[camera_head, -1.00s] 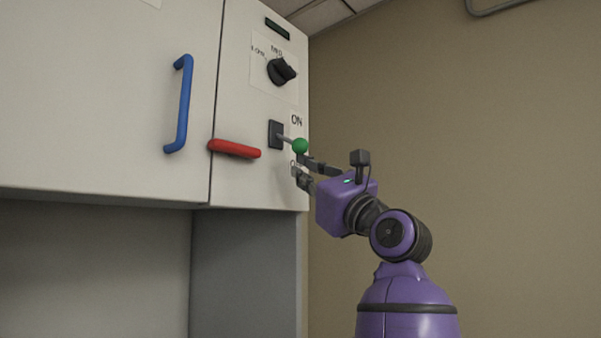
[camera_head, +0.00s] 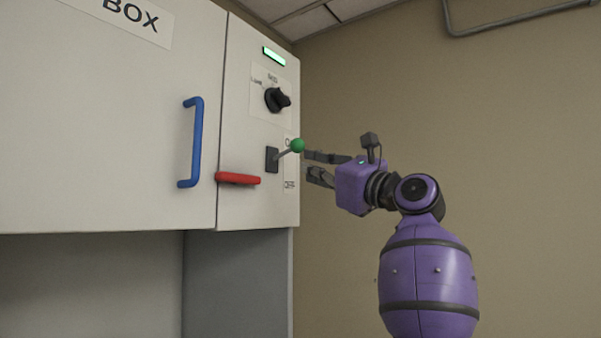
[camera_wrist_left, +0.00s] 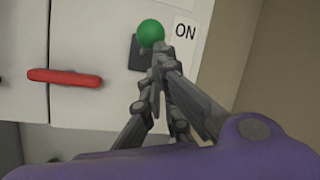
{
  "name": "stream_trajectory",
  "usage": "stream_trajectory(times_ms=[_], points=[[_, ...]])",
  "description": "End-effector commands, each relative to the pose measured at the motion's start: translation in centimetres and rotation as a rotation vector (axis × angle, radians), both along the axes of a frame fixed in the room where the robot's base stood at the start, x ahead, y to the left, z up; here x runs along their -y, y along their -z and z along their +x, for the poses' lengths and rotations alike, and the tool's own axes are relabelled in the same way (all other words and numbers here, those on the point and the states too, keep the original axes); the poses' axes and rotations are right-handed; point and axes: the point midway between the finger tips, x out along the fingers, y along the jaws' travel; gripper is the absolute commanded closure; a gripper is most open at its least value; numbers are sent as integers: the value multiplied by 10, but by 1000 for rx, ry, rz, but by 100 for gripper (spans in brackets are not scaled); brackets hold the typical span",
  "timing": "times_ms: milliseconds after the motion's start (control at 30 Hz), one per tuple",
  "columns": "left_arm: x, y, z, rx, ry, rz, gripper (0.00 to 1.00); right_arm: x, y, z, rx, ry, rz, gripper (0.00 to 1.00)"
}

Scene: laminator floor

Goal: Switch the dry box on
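The dry box (camera_head: 120,120) is a white cabinet with "BOX" lettering at its top left. Its switch is a lever with a green ball knob (camera_head: 297,145) on a dark plate (camera_head: 272,160). The lever tilts up, toward the partly hidden upper label, with "OFF" below. The indicator (camera_head: 274,56) glows green. My left gripper (camera_head: 307,162) is open and empty, its fingers just right of and below the knob; I cannot tell if they touch it. In the left wrist view the knob (camera_wrist_left: 151,33) sits beside the "ON" label (camera_wrist_left: 185,32), just beyond the fingers. My right gripper is out of view.
A blue vertical handle (camera_head: 195,142) and a red horizontal handle (camera_head: 238,178) are on the cabinet front. A black dial (camera_head: 277,99) sits above the lever. Right of the cabinet is open room before a beige wall (camera_head: 400,80).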

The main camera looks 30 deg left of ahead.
Motion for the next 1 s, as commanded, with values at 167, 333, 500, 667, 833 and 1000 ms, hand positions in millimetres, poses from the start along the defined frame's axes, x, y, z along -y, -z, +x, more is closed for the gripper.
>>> stream_trajectory(times_ms=[167, 333, 500, 667, 833, 1000], points=[[2, -18, 3, 4, -1, -1, 100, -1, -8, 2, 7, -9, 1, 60], [2, -26, 5, 3, -1, -1, 100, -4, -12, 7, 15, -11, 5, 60], [3, -30, 5, 1, -1, 0, 100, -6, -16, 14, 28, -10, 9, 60], [3, -29, 6, 0, -1, 0, 100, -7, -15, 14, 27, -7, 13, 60], [3, -29, 6, 0, -1, 0, 100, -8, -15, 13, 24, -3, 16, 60], [8, -34, 1, 3, -1, -1, 100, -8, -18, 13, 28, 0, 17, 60]])
